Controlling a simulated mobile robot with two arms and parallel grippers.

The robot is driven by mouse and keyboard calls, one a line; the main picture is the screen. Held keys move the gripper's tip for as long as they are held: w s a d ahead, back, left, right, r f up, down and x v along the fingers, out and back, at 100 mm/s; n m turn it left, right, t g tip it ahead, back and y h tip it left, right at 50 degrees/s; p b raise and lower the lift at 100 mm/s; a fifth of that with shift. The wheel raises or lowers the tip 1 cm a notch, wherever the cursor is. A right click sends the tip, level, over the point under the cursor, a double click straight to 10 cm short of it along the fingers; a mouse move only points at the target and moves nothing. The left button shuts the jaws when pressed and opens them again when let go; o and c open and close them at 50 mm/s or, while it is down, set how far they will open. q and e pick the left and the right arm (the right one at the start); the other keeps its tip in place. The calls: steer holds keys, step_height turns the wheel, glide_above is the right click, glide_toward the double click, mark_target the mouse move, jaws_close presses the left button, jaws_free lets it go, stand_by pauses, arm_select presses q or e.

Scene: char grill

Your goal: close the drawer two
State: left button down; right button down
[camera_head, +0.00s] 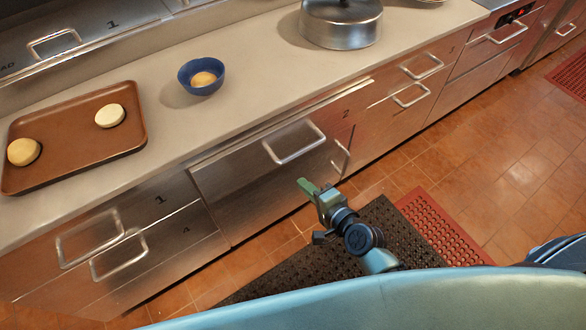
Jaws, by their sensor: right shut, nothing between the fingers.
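Drawer two is the steel front (250,180) marked 2 in the middle of the counter, with a bar handle (294,143). A narrow strip along its top edge suggests it stands slightly out, but I cannot tell how far. My right gripper (308,187) is in front of the drawer's lower right part, below its handle. It is shut and empty, with its greenish fingertips pointing toward the cabinet. I cannot tell whether it touches the front. My left gripper is out of view.
The counter bears a brown tray (75,160) with two buns, a blue bowl (188,86) and a metal pot (341,28). Other drawers flank drawer two, including drawer one (150,212). Black (400,235) and red (440,230) mats lie on the tiled floor.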

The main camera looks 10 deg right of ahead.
mark_target(285, 160)
steer(key=w+a+p, duration=0.1)
steer(key=w+a, duration=0.1)
steer(key=w, duration=0.3)
steer(key=shift+w, duration=0.4)
steer(key=w, duration=0.1)
steer(key=w+a, duration=0.1)
steer(key=w, duration=0.1)
steer(key=shift+w+a, duration=0.2)
steer(key=shift+w, duration=0.35)
steer(key=shift+r, duration=0.2)
steer(key=shift+s+a, duration=0.1)
